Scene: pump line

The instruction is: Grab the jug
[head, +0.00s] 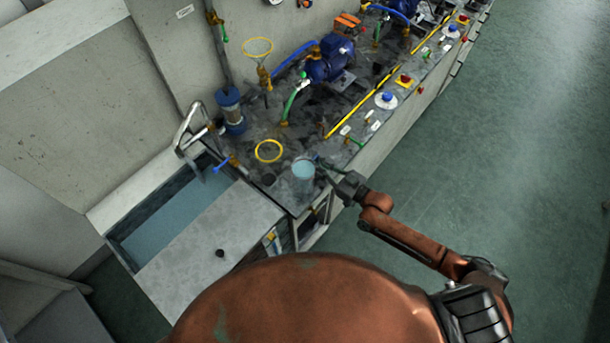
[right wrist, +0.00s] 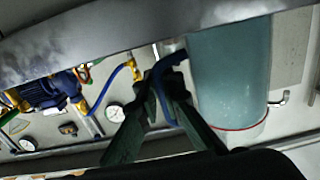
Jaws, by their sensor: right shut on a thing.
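The jug (head: 303,170) is clear with pale blue liquid in it, at the front edge of the dirty counter in the head view. In the right wrist view the jug (right wrist: 230,75) fills the upper right, with its blue handle (right wrist: 160,75) toward the fingers. My right gripper (head: 328,170) reaches it from the right. In the right wrist view my right gripper (right wrist: 163,105) is shut on the blue handle. I cannot tell whether the jug's base touches the counter. My left gripper is not in view.
A sink basin (head: 172,222) with water lies left of the jug, partly under a pale cover (head: 205,255). Yellow rings (head: 268,151), a blue pump (head: 330,60) and valves stand behind the jug. The green floor (head: 500,170) at right is clear.

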